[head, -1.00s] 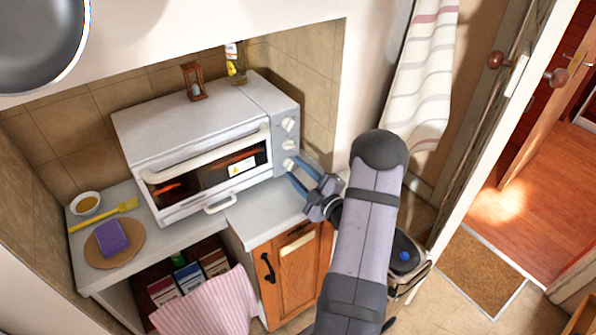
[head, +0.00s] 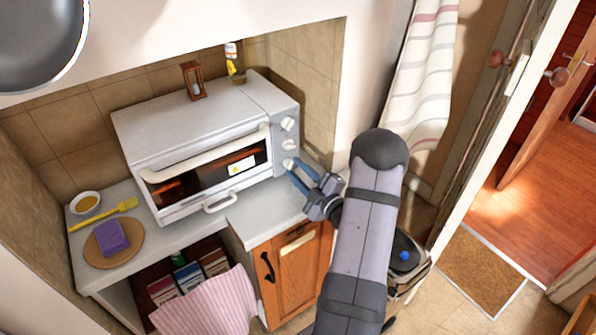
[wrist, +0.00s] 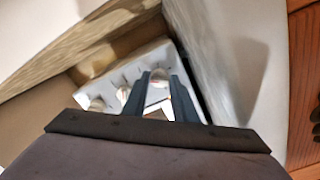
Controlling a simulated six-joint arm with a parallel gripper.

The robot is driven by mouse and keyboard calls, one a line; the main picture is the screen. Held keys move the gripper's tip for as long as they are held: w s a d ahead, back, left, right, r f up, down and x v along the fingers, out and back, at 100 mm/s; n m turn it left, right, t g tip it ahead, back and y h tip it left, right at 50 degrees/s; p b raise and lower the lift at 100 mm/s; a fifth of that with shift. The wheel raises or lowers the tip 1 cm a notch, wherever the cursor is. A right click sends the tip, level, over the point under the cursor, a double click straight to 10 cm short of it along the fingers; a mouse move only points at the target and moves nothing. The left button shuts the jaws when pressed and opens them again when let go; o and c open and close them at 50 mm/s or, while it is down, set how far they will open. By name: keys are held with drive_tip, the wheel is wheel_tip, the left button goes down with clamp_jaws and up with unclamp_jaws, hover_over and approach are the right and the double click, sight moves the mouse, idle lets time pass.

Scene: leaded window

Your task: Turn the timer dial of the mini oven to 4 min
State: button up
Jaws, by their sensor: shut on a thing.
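The mini oven (head: 190,125) is a white box on the counter, with a glass door facing front and an orange glow inside. Its right front panel carries a column of pale knobs: a top knob (head: 288,124), a middle knob (head: 289,145) and the lowest knob, the timer dial (head: 289,163). My gripper (head: 294,168) reaches in from the right with its blue fingers shut on the lowest knob. In the wrist view the timer dial (wrist: 158,80) shows between the fingers (wrist: 157,92). The dial's pointer and scale are too small to read.
An hourglass (head: 194,81) and a bottle (head: 233,62) stand on or behind the oven top. A purple sponge (head: 111,236) on a round board, a yellow brush (head: 105,214) and a small bowl (head: 86,203) lie left. A wall stands close to the right of the oven.

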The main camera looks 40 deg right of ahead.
drive_tip(key=shift+m, duration=0.3)
drive_tip(key=m+b, duration=0.1)
drive_tip(key=m, duration=0.2)
drive_tip(key=shift+a+f, duration=0.1)
drive_tip(key=m+b, duration=0.1)
drive_tip(key=m, duration=0.2)
drive_tip(key=shift+m, duration=0.3)
drive_tip(key=m, duration=0.3)
drive_tip(key=shift+a+m, duration=0.15)
drive_tip(key=shift+m, duration=1.85)
